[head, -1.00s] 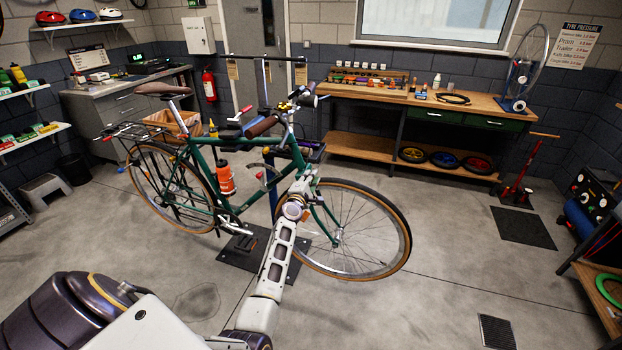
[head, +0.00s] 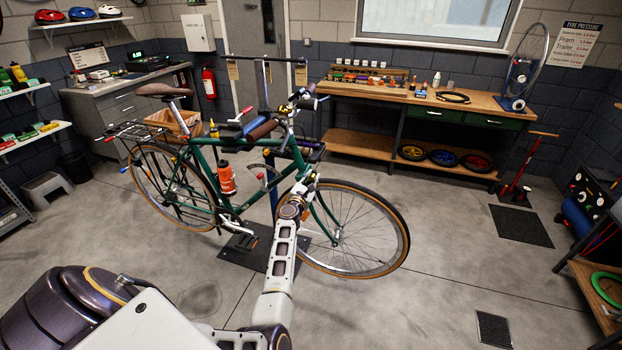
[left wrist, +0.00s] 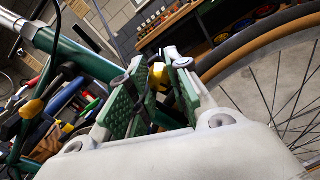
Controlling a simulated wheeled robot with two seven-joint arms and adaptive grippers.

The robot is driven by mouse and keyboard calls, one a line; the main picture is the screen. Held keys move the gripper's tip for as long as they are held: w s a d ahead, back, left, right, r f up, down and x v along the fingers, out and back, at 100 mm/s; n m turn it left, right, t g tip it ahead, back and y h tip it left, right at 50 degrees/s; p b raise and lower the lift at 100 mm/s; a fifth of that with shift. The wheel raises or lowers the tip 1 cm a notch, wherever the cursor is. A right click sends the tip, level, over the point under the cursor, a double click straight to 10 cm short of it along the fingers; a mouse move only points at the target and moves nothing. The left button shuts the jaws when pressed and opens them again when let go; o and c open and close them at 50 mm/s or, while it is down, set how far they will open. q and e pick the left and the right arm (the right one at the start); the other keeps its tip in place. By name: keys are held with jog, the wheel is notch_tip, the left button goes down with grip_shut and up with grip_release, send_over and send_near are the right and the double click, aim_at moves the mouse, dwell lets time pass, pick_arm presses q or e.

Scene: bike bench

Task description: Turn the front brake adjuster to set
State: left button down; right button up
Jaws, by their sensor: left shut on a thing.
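The green bicycle (head: 205,186) stands upright, its front wheel to the right. My left arm reaches up to the front brake area above that wheel. My left gripper (head: 308,180) is small there and its fingertips are hard to make out. In the left wrist view, my left gripper (left wrist: 155,88) has its green-padded fingers on either side of a small yellow part, which looks like the front brake adjuster (left wrist: 157,76). The fingers are shut on it and partly hide it. Its turn position cannot be read. My right gripper is not in view.
The front tyre (left wrist: 262,38) passes close beside the fingers. The green frame tube (left wrist: 80,55) and a cable with a yellow-orange piece (left wrist: 33,107) lie at left. The work stand's base plate (head: 252,246) is under the bicycle.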

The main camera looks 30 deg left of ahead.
pick_arm(q)
jog(key=n+p, duration=0.1)
jog(key=n, duration=0.2)
jog(key=shift+n, duration=0.4)
jog(key=n+p, duration=0.3)
jog(key=n, duration=0.1)
jog(key=shift+n, duration=0.3)
jog(key=n+p, duration=0.1)
jog(key=n, duration=0.1)
jog(key=shift+n, duration=0.3)
jog(key=shift+f+n, duration=0.15)
jog(key=shift+n, duration=1.35)
jog(key=shift+d, duration=0.1)
jog(key=c, duration=1.3)
grip_release()
